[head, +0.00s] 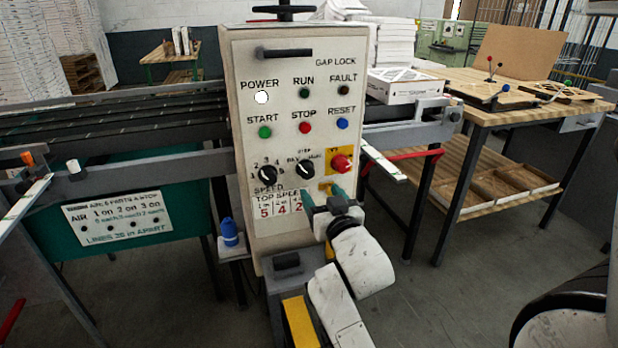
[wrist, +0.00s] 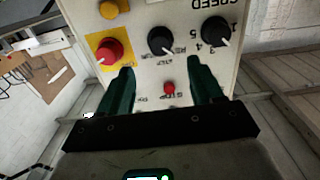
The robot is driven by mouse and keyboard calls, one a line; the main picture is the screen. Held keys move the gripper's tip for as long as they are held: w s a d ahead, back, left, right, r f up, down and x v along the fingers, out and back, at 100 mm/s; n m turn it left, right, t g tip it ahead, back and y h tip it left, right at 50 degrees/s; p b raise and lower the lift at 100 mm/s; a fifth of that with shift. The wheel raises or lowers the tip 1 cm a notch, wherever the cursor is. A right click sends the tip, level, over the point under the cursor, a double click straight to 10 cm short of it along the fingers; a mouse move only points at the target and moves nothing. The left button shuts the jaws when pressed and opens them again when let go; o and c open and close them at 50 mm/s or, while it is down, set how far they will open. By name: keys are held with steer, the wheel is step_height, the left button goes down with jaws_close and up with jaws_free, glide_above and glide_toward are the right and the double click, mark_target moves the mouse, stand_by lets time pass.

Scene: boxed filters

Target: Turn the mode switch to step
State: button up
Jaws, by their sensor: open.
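The mode switch is a black round knob (head: 304,169) on the pale control panel (head: 262,215), between the speed knob (head: 267,175) and the red emergency knob (head: 341,163). The small label above it appears to read STEP; its side labels are too blurred to read. My gripper (head: 323,197) is open and empty in front of the panel, below and slightly right of the switch. In the upside-down wrist view, the switch (wrist: 160,40) shows between the two green fingers, beyond their tips. Its white mark points to the lower right there. No finger visibly touches it.
START (head: 265,132), STOP (head: 305,127) and RESET (head: 342,124) buttons sit above the knobs. A yellow button (wrist: 114,8) is close to the emergency knob. A wooden workbench (head: 487,115) stands to the right; a conveyor rail (head: 140,167) runs left of the panel.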

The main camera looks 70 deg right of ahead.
mark_target(308, 174)
steer(key=x, duration=0.9)
steer(key=shift+w+d+p, duration=0.2)
steer(key=shift+p, duration=0.1)
steer(key=shift+c, duration=0.4)
steer(key=c, duration=1)
steer(key=shift+m+b, duration=0.3)
steer(key=shift+b, duration=0.05)
steer(key=m+b, duration=0.2)
steer(key=m, duration=0.1)
steer(key=shift+w+a+f+m, duration=0.1)
steer(key=shift+m, duration=0.3)
steer(key=shift+m+b, duration=1.05)
steer(key=shift+m, duration=1.05)
